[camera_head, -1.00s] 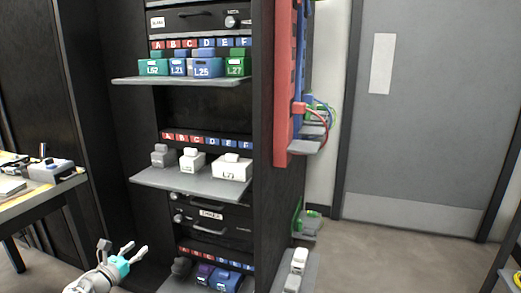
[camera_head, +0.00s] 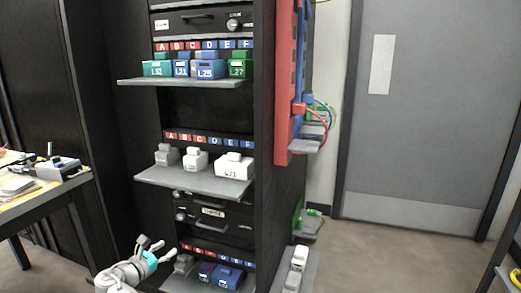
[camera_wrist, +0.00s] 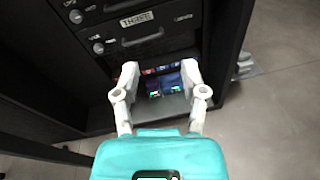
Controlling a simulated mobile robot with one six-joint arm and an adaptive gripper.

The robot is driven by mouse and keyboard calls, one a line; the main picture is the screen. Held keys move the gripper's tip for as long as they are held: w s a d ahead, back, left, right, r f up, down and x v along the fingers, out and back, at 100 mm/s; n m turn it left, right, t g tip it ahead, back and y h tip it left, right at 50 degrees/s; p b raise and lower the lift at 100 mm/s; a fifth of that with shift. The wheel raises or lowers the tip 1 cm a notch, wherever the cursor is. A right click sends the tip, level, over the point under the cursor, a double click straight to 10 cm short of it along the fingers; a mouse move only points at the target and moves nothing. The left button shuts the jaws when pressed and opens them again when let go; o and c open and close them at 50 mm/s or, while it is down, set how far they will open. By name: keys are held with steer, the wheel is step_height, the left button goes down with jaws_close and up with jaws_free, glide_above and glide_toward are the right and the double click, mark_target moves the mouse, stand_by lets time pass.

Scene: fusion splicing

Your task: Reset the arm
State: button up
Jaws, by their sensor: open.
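My gripper (camera_head: 165,250) is at the lower left of the head view, in front of the rack's lowest shelf. It is white with a teal body. In the wrist view my gripper (camera_wrist: 158,80) has its two fingers spread apart with nothing held between them. Beyond the fingers are the lowest shelf's blue and dark modules (camera_wrist: 162,85), apart from the fingertips. They also show in the head view as blue modules (camera_head: 222,275).
The black rack (camera_head: 283,215) has an upper shelf (camera_head: 185,83) with green and blue modules and a middle shelf (camera_head: 195,183) with grey and white ones. A workbench (camera_head: 40,190) stands at the left. The floor (camera_head: 385,262) right of the rack is clear.

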steer(key=w+d+f+m+g+p, duration=0.1)
steer(key=d+f+m+g, duration=0.2)
steer(key=d, duration=0.6)
steer(key=d+f+m+g+p, duration=0.1)
steer(key=d+f+m+g, duration=0.15)
steer(key=d+m, duration=0.5)
steer(key=w+d+f+m+g+p, duration=0.1)
steer(key=d+f+m+g, duration=0.15)
steer(key=d, duration=0.85)
steer(key=s+d+f+m+g+y+p, duration=0.1)
steer(key=s+d+m+g+y+p, duration=0.2)
steer(key=s+d+m, duration=0.45)
steer(key=s+d+m+g+y+p, duration=0.1)
steer(key=s+d+m+g+y, duration=0.35)
steer(key=d+m, duration=0.55)
step_height(320, 180, up, 38)
steer(key=n+p, duration=0.1)
steer(key=p, duration=3.6)
steer(key=shift+d+f+t, duration=0.2)
steer(key=shift+d+t, duration=0.1)
steer(key=shift+t, duration=0.05)
